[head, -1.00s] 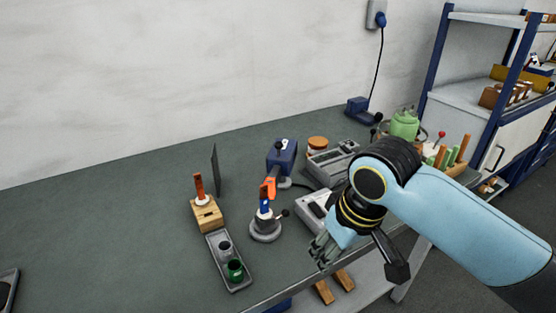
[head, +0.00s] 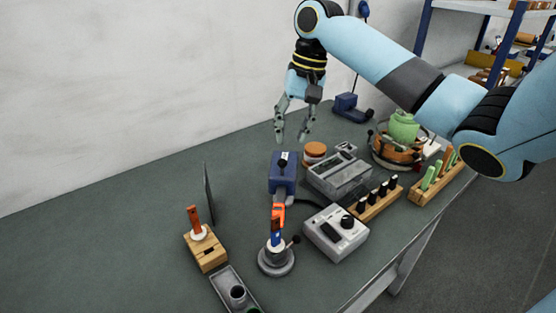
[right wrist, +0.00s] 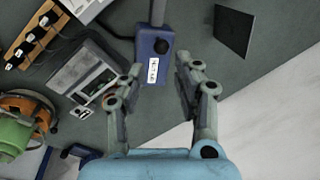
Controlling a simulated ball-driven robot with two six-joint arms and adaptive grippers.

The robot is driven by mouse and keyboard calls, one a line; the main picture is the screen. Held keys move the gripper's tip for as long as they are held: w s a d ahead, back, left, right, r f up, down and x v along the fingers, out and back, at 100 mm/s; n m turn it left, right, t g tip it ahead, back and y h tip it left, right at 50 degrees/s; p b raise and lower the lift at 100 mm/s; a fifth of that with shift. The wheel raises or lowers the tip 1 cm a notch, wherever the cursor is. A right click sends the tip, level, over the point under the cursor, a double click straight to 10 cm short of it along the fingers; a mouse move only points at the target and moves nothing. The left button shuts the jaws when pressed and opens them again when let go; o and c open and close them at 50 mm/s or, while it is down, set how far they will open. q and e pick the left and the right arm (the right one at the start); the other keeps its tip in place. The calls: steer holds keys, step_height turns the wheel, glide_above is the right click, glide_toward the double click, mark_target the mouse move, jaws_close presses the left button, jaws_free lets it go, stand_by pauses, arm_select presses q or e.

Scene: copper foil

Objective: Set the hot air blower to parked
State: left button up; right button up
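A blue box (head: 283,172) with a dark knob on top and a white label stands mid-bench; I take it for the hot air blower. A grey bar runs from its front towards an orange and blue piece (head: 277,228) on a round grey stand (head: 277,262). In the right wrist view the blue box (right wrist: 154,55) shows its black knob and label between and beyond my fingers. My right gripper (head: 291,139) is open and empty, fingers pointing down, above and behind the box, apart from it. My left gripper is not in view.
A grey meter (head: 340,175), a grey control box (head: 336,235) and a wooden rack (head: 377,203) stand right of the box. A dark upright panel (head: 209,193) and a wooden block (head: 205,250) stand left. The bench at far left is clear.

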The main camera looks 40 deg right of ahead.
mark_target(283, 159)
steer(key=f, duration=0.3)
steer(key=w+a+f, duration=0.1)
steer(key=f, duration=0.1)
steer(key=shift+f, duration=0.2)
steer(key=f, duration=0.3)
steer(key=shift+w+a+f+p, duration=0.15)
steer(key=shift+a+f+p, duration=0.05)
steer(key=shift+f+p, duration=0.1)
steer(key=shift+c, duration=0.8)
steer(key=c, duration=0.5)
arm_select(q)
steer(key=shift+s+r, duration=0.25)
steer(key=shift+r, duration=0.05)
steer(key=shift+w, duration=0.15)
